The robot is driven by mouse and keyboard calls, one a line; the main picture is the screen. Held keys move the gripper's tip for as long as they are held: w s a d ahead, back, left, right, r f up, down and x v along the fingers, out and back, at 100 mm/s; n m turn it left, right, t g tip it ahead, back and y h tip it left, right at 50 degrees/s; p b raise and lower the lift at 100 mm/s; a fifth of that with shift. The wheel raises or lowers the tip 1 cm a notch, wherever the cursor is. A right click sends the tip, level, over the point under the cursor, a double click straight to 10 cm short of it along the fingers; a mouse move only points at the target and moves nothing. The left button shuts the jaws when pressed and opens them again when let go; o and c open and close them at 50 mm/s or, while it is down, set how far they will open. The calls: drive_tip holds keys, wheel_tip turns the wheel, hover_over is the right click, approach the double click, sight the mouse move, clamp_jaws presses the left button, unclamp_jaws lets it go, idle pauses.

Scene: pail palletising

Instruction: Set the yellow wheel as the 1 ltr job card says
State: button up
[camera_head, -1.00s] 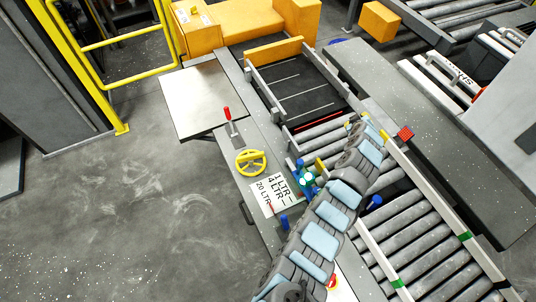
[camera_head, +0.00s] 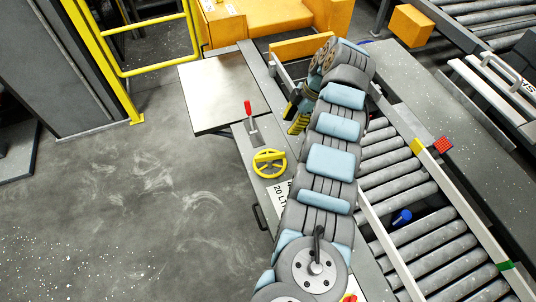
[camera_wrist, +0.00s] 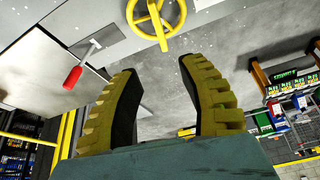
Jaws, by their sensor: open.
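The yellow wheel (camera_head: 269,163) is a spoked handwheel on the grey panel beside the conveyor. It also shows at the top of the wrist view (camera_wrist: 156,18), cut off by the frame edge. The job card (camera_head: 281,194) lies just below the wheel; my arm covers most of it and only part of "20 LTR" reads. My gripper (camera_head: 297,112), with yellow-and-black ribbed fingers, is above and to the right of the wheel in the head view. In the wrist view its fingers (camera_wrist: 165,95) stand apart with nothing between them. They do not touch the wheel.
A red-handled lever (camera_head: 249,112) stands on the panel above the wheel, near a pale flat table (camera_head: 215,92). The roller conveyor (camera_head: 405,190) runs along the right, with a blue knob (camera_head: 403,216) at it. The floor (camera_head: 130,200) at left is clear.

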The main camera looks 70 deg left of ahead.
sight(270, 155)
drive_tip(key=x, duration=1.7)
drive_tip(key=shift+f+p, duration=0.1)
drive_tip(key=shift+p, duration=0.2)
clamp_jaws()
